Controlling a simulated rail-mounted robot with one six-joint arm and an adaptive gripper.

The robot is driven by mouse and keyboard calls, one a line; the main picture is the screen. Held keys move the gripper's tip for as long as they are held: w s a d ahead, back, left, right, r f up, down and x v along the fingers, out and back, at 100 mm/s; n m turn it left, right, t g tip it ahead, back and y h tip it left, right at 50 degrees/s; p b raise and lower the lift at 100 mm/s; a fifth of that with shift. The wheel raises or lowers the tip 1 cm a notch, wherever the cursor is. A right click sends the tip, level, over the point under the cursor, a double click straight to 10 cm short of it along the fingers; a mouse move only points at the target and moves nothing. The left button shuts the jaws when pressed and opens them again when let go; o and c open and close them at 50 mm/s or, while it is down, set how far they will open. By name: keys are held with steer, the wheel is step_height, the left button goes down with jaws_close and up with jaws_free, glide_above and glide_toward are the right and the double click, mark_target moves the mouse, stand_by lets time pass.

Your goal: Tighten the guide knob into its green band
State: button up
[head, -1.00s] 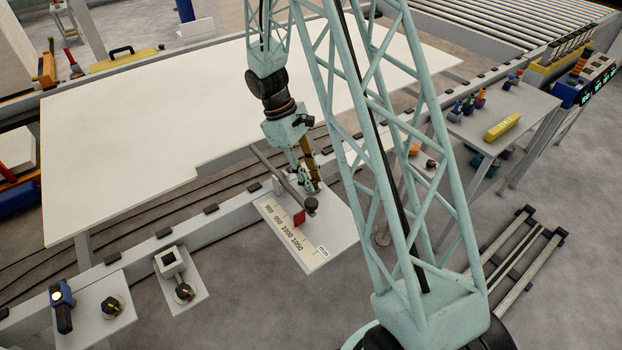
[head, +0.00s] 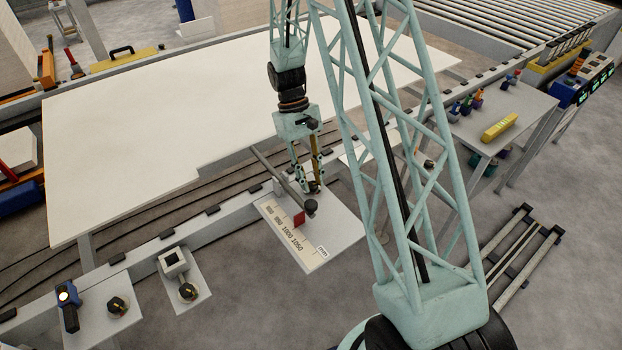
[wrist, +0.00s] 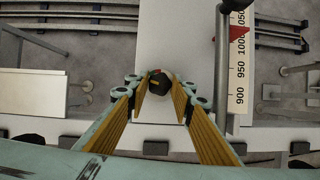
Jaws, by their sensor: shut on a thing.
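The guide knob (wrist: 159,90) is a dark round knob with a small red mark and a yellowish mark on top, seen between my fingertips in the wrist view. My gripper (wrist: 159,84) is shut on it, one yellow-padded finger on each side. In the head view my gripper (head: 312,186) points down at the pale plate (head: 340,235), beside the grey rod, and its fingers hide most of the knob. I cannot make out a green band in either view.
A grey rod with a black end (head: 310,206) runs close beside my gripper. A red pointer (head: 299,218) stands at the millimetre scale (head: 287,232). A large white panel (head: 150,150) lies behind.

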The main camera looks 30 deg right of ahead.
stand_by(0.4)
steer(key=o, duration=0.8)
steer(key=shift+o, duration=0.2)
steer(key=shift+w+r, duration=0.1)
steer(key=shift+r, duration=0.05)
steer(key=v, duration=1.1)
steer(key=shift+r, duration=0.35)
